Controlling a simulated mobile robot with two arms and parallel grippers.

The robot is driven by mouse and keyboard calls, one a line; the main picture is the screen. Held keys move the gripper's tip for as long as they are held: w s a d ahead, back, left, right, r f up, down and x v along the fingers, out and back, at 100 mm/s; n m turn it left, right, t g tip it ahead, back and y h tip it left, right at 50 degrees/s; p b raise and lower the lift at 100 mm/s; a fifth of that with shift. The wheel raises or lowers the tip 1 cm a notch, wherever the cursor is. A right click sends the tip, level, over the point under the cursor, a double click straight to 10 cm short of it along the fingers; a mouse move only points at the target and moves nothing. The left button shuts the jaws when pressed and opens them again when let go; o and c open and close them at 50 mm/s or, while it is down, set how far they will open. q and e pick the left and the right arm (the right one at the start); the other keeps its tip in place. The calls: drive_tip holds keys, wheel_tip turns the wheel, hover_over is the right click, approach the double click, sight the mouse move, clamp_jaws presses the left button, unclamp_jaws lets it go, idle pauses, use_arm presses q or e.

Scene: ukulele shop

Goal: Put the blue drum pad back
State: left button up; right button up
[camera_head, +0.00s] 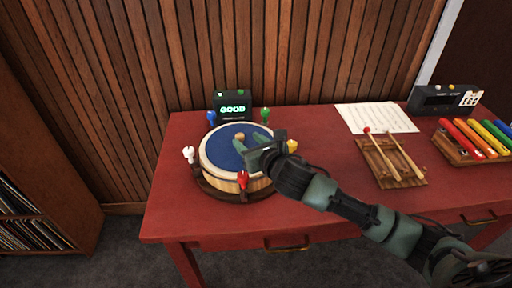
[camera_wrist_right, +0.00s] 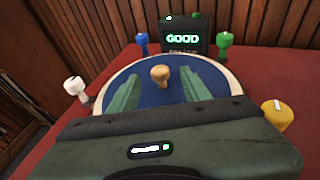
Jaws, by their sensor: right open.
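The blue drum pad (camera_head: 226,148) lies on top of the round wooden drum (camera_head: 214,172), inside its pale rim, with a small wooden knob (camera_head: 240,136) standing up at its middle. In the right wrist view the blue pad (camera_wrist_right: 152,97) fills the ring, and the knob (camera_wrist_right: 160,74) shows just beyond and between my fingertips. My right gripper (camera_head: 254,143) is over the pad from the right, its green fingers open on either side of the knob's line; in the wrist view the gripper (camera_wrist_right: 160,80) holds nothing. I cannot tell whether the fingers touch the pad. My left gripper is out of view.
Coloured pegs, such as a white one (camera_head: 189,154) and a red one (camera_head: 242,180), stand around the drum. A black box (camera_head: 232,107) reading "GOOD" is behind. Mallets on a wooden rack (camera_head: 413,182), sheet music (camera_head: 376,118) and a xylophone (camera_head: 465,151) lie right on the red table (camera_head: 315,236).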

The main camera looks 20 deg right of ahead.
drive_tip(key=v, duration=0.6)
idle(0.4)
